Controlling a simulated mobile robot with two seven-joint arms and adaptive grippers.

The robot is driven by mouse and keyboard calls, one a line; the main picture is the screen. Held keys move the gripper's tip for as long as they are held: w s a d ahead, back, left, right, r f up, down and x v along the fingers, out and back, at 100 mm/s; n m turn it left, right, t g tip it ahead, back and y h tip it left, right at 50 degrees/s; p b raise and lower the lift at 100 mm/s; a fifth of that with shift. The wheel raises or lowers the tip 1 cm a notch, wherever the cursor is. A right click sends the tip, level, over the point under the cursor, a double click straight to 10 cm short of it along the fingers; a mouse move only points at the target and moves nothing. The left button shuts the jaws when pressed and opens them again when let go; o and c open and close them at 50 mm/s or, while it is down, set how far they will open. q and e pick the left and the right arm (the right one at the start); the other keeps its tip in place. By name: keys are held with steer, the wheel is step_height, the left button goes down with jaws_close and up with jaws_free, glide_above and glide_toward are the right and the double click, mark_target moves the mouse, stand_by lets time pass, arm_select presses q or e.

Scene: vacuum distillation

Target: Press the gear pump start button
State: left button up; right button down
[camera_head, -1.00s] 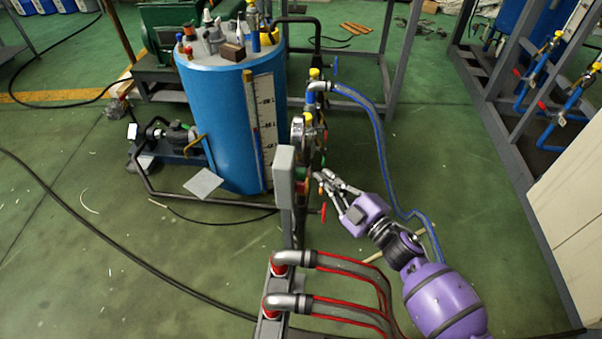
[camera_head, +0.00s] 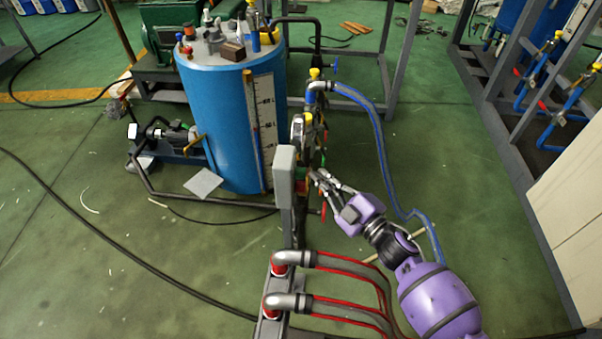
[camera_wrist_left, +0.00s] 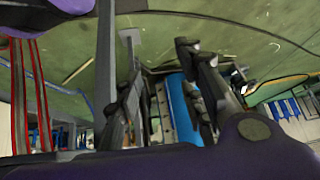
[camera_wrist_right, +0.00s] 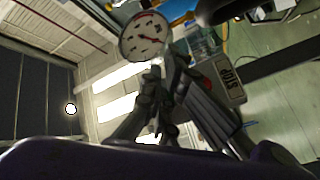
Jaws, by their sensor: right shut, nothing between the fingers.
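The grey control box (camera_head: 285,178) stands on a post in the middle of the head view, its button face turned right, away from that camera. A bit of green (camera_head: 301,170) shows at that face; I cannot tell if it is the start button. My right gripper (camera_head: 314,176) is shut and empty, its tips close beside that face; contact cannot be told. In the right wrist view, the box (camera_wrist_right: 229,84) carries a STOP label and a red button (camera_wrist_right: 207,84), partly behind the fingers. My left gripper (camera_wrist_left: 158,65) is open and empty, outside the head view.
A round gauge (camera_wrist_right: 145,38) is just beyond the right fingers. A blue tank (camera_head: 222,120) stands behind the box to the left. A blue hose (camera_head: 379,135) runs right of the gripper. Red-striped pipes (camera_head: 340,265) lie in front.

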arm_select(q)
steer(key=shift+w, duration=0.1)
steer(key=shift+w+d+r, duration=0.1)
steer(key=shift+w, duration=0.35)
arm_select(e)
steer(key=shift+a, duration=0.1)
